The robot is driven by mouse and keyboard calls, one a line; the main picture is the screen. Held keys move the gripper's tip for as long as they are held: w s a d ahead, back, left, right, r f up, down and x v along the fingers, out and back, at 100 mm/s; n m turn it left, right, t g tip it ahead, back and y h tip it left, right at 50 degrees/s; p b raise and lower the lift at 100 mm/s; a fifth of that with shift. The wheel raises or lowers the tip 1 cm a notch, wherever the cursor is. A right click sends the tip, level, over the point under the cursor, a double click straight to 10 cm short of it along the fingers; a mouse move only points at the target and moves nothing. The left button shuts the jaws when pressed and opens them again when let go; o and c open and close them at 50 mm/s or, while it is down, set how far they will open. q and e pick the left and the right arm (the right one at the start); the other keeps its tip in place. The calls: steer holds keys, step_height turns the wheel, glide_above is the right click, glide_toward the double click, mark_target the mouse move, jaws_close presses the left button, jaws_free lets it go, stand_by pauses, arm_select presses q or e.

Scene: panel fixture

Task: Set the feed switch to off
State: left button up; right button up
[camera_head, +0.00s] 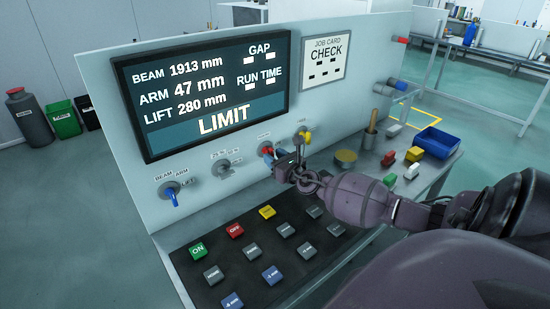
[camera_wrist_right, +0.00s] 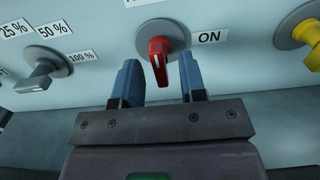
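A red rotary switch (camera_wrist_right: 158,58) sits on the light panel in the right wrist view, with an ON label to its right. Its handle points downward, slightly tilted. Another label above it is cut off, so I cannot read whether it names the feed. In the head view the red switch (camera_head: 266,149) shows just behind my right gripper (camera_head: 283,166). In the right wrist view my right gripper (camera_wrist_right: 160,78) is open, with one blue finger on each side of the red handle and visible gaps on both sides. My left gripper is not in view.
A grey percent switch (camera_wrist_right: 42,74) is left of the red one, a yellow switch (camera_wrist_right: 312,40) right. A blue-handled switch (camera_head: 172,194) is farther left. The screen (camera_head: 215,95) reads LIMIT. A push-button board (camera_head: 262,250) lies below; a blue bin (camera_head: 436,142) stands right.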

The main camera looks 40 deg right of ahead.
steer(key=s, duration=0.6)
steer(key=s+a, duration=0.1)
steer(key=s, duration=0.2)
steer(key=shift+s, duration=0.2)
steer(key=shift+s+a, duration=0.1)
steer(key=shift+s, duration=0.45)
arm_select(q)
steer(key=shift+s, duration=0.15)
arm_select(e)
steer(key=shift+s, duration=0.1)
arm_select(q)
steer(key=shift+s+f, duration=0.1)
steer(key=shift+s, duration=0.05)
